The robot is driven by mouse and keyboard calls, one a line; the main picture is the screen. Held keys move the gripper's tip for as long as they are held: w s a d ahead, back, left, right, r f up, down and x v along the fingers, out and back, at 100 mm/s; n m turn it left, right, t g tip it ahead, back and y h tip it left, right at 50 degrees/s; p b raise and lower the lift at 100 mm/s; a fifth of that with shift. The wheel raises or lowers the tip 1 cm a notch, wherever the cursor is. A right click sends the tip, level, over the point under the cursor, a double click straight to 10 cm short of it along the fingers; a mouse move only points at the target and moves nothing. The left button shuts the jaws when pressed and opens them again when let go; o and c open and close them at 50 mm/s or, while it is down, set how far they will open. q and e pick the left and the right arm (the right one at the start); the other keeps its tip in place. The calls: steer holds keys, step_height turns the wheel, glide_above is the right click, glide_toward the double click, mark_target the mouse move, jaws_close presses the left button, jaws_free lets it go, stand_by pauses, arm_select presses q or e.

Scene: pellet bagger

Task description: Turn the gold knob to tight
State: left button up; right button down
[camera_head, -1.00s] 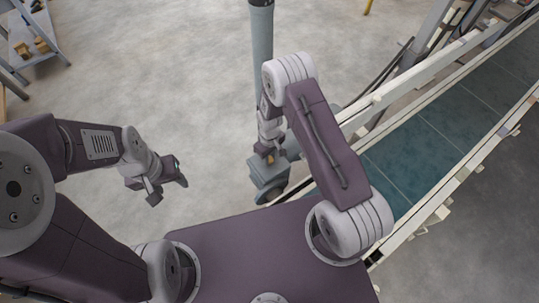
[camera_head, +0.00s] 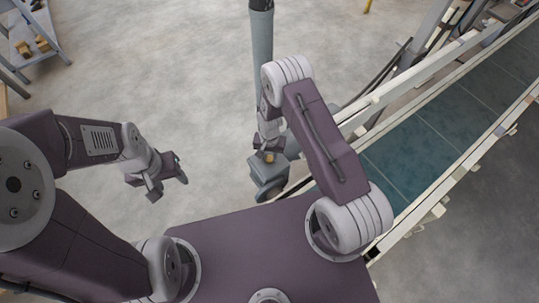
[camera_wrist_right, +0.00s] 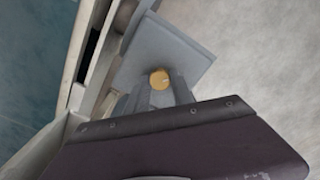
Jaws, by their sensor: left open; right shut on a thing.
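The gold knob (camera_wrist_right: 160,78) shows in the right wrist view as a small round gold face with a pale mark on it, in front of a grey block (camera_wrist_right: 170,45). In the head view the gold knob (camera_head: 269,157) is a small spot at my right gripper (camera_head: 270,162). My right gripper is shut on the knob; its fingertips are partly hidden, and I cannot read the knob's setting. My left gripper (camera_head: 169,183) is open and empty, over bare floor at the left.
A grey upright post (camera_head: 261,50) stands beyond my right gripper. A conveyor with a teal belt (camera_head: 430,145) and pale side rails runs along the right. A shelf (camera_head: 30,35) with small items is at the far left. The floor between is clear.

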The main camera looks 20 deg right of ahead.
mark_target(270, 158)
steer(key=m, duration=0.4)
steer(key=shift+m+p, duration=0.3)
steer(key=m, duration=0.4)
steer(key=shift+m, duration=0.3)
steer(key=c, duration=1.1)
jaws_free()
step_height(270, 158, up, 9)
steer(key=p, duration=0.2)
